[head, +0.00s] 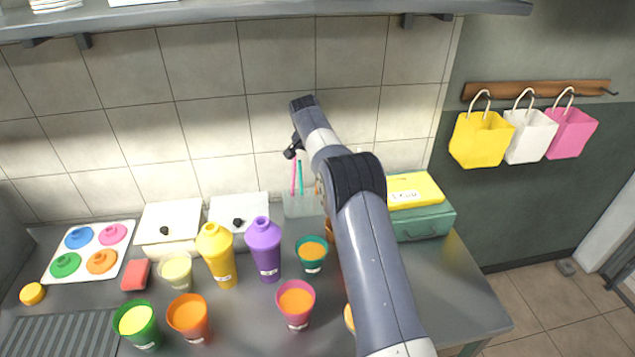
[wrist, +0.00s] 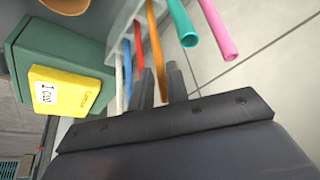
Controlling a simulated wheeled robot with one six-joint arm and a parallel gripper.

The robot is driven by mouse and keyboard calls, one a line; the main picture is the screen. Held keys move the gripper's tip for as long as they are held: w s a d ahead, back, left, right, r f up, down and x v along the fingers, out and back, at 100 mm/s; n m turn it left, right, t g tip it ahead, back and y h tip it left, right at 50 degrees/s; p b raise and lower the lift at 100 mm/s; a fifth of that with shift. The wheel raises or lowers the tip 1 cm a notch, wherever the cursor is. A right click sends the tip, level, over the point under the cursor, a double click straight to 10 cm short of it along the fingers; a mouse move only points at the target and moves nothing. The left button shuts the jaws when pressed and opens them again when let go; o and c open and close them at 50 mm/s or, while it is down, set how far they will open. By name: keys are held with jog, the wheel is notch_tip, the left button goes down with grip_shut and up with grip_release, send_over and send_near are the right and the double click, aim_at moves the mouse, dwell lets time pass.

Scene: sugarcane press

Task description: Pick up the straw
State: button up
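Several straws stand in a clear holder (head: 300,204) against the tiled wall; its pale rack also shows in the wrist view (wrist: 122,22). In the wrist view I see a pink straw (wrist: 216,28), a teal straw (wrist: 183,22), an orange straw (wrist: 154,40), a red straw (wrist: 127,65), a blue straw (wrist: 138,40) and a white straw (wrist: 119,90). My gripper (wrist: 160,80) has its fingers apart at the straws, with the orange straw showing between them; contact is not clear. In the head view my arm hides the fingers.
A yellow box (head: 413,190) lies on a green case (head: 424,222) right of the holder. A purple bottle (head: 264,250), a yellow bottle (head: 217,255) and several cups, such as a teal cup (head: 311,254), crowd the counter. A shelf (head: 260,10) hangs above.

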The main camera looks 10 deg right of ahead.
jog(key=x, duration=0.3)
jog(key=shift+f+p, duration=0.1)
jog(key=shift+p, duration=0.2)
jog(key=shift+c, duration=0.2)
grip_shut()
